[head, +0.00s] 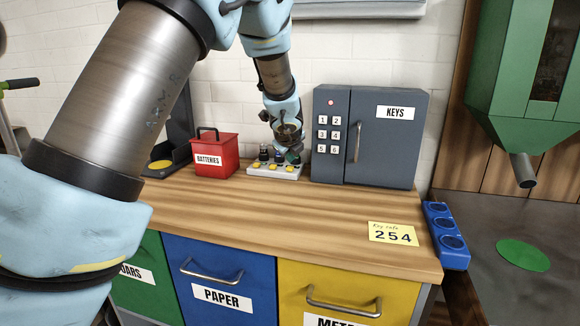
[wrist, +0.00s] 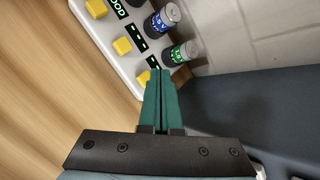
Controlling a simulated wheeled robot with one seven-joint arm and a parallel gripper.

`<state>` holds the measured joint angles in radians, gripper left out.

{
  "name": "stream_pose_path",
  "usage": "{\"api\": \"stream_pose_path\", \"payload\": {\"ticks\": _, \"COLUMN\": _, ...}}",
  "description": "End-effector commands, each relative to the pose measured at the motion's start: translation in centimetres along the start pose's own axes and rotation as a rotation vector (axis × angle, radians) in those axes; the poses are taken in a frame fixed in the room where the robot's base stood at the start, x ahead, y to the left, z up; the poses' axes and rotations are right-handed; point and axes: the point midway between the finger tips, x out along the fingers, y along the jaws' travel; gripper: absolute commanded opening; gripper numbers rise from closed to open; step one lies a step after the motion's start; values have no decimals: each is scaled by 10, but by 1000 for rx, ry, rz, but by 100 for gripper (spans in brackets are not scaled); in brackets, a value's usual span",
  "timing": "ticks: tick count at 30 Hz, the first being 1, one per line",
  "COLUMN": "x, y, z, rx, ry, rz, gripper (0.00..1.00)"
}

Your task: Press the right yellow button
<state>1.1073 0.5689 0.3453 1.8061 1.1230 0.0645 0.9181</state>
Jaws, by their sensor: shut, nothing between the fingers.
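A white panel (head: 263,173) with three yellow buttons and upright batteries behind them stands at the back of the wooden counter. In the wrist view, the panel (wrist: 112,68) is at the upper left. The right yellow button (wrist: 143,78) is the lowest one there, nearest the fingertips and partly hidden by them. The middle button (wrist: 122,46) and left button (wrist: 95,8) lie further up. My gripper (wrist: 161,73) has its green fingers together and empty, tips over the panel's edge beside the right button. Whether they touch it I cannot tell. In the head view, my gripper (head: 291,157) hangs over the panel's right end.
A grey key safe (head: 385,150) stands close right of the panel. A red batteries box (head: 224,163) stands to its left. In the wrist view, a blue-labelled battery (wrist: 162,20) and a green-labelled battery (wrist: 180,53) stand near the fingers. The counter's front is clear except for a yellow note (head: 393,233).

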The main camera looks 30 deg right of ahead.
Motion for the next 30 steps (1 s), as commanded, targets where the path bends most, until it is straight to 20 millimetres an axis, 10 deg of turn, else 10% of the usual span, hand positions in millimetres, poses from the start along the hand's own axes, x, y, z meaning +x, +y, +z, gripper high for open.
{"api": "stream_pose_path", "payload": {"ticks": 30, "x": -35, "y": -25, "z": 25, "rx": -1, "ry": 0, "rz": 0, "gripper": 0}}
